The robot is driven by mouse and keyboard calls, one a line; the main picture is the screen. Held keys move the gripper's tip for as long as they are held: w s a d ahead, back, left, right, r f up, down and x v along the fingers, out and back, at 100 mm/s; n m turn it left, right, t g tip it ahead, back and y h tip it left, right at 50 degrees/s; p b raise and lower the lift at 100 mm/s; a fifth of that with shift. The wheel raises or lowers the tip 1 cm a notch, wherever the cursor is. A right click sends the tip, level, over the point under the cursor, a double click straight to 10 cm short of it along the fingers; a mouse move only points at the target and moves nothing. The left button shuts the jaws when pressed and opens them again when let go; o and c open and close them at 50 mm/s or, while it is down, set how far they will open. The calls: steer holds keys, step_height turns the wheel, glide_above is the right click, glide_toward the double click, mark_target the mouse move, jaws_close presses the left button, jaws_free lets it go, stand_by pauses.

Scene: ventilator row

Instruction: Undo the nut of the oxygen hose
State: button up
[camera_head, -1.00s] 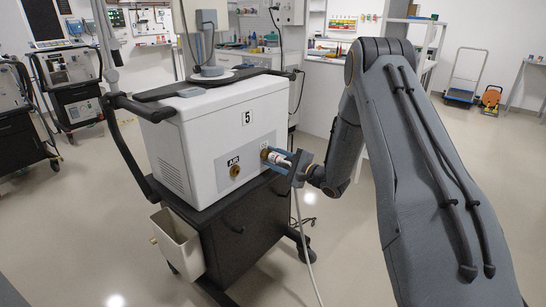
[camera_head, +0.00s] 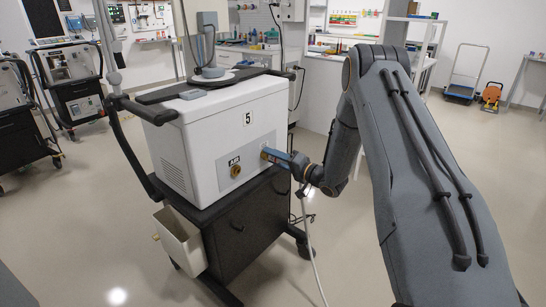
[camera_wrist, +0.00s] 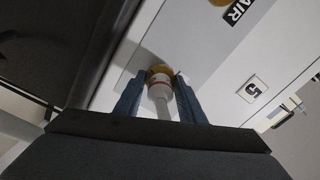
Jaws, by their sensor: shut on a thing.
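The oxygen hose's end (camera_wrist: 160,82) is pale with a reddish band and sits against a brass-coloured fitting (camera_wrist: 159,69) on the ventilator's panel in the wrist view. My gripper (camera_wrist: 160,84) is shut on the nut at this end, with one blue finger on each side. In the head view my gripper (camera_head: 266,154) is at the panel's right port and hides the nut and fitting. The white hose (camera_head: 312,250) hangs from below my gripper toward the floor. Whether the nut has loosened cannot be told.
The white ventilator (camera_head: 190,135), marked 5, stands on a black cart (camera_head: 245,225). A brass AIR port (camera_head: 236,170) is left of my gripper. A pale bin (camera_head: 178,240) hangs at the cart's left. Open floor (camera_head: 345,240) lies right of the cart.

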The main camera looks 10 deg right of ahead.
steer(key=n, duration=0.4)
steer(key=shift+n, duration=0.3)
steer(key=n, duration=0.5)
steer(key=shift+n+p, duration=0.3)
steer(key=shift+p, duration=0.05)
steer(key=n, duration=1)
steer(key=shift+a, duration=0.1)
steer(key=n, duration=0.5)
steer(key=shift+s+b, duration=0.1)
steer(key=shift+b, duration=0.2)
steer(key=n, duration=0.5)
steer(key=shift+b, duration=0.3)
steer(key=n, duration=0.4)
steer(key=shift+f+b, duration=0.1)
steer(key=shift+b, duration=0.25)
steer(key=n+b, duration=0.1)
steer(key=n, duration=0.4)
steer(key=shift+n, duration=0.3)
